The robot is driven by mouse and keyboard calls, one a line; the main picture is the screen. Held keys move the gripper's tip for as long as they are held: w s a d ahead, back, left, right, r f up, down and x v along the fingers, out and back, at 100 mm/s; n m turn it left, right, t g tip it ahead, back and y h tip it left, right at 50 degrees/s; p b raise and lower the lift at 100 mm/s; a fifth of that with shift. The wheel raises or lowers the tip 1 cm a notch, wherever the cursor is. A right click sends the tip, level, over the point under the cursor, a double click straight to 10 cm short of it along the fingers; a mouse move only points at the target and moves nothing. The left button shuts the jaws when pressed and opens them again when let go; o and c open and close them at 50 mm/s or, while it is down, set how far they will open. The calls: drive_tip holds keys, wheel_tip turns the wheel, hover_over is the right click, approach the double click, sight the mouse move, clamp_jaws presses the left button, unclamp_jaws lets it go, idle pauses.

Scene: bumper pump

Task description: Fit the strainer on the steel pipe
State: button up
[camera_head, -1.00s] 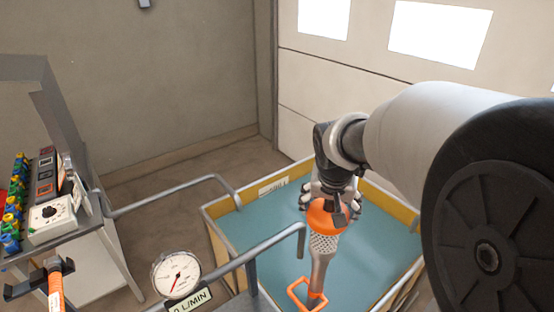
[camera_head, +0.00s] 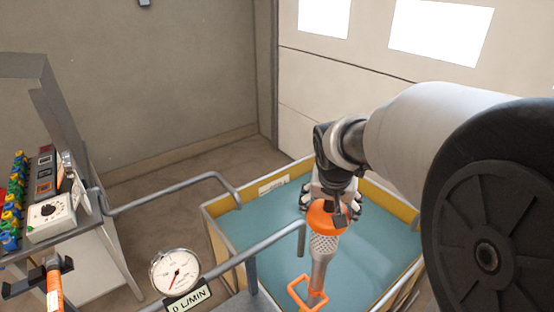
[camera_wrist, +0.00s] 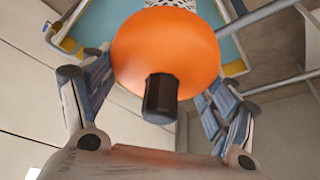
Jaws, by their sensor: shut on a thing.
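The strainer has an orange dome (camera_head: 327,217), a perforated metal section (camera_head: 323,246) and a tapering grey lower part. It hangs tilted from my gripper (camera_head: 331,203) over the blue tank. An orange loop (camera_head: 302,292) shows at its lower end. In the wrist view the dome (camera_wrist: 165,50) with a dark knob fills the space between my gripper's fingers (camera_wrist: 160,95); the exact contact is hidden. My gripper is shut on the strainer. A grey steel pipe (camera_head: 270,242) bends down over the tank just left of the strainer; the two look apart.
The tank's yellow rim (camera_head: 224,242) surrounds blue water. A second bent pipe (camera_head: 165,198) reaches its left corner. A flow gauge (camera_head: 175,272) stands at the front, and a cart with a control box (camera_head: 50,208) at the left. My arm covers the right side.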

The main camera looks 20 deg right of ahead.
drive_tip(key=shift+f, duration=0.15)
drive_tip(key=shift+f+b, duration=0.3)
drive_tip(key=shift+b, duration=0.15)
drive_tip(key=shift+f+b, duration=0.4)
drive_tip(key=shift+f, duration=0.05)
idle(0.5)
drive_tip(key=shift+c, duration=0.6)
drive_tip(key=o, duration=1.5)
drive_tip(key=shift+r+p, duration=2.95)
drive_tip(key=shift+r, duration=1.05)
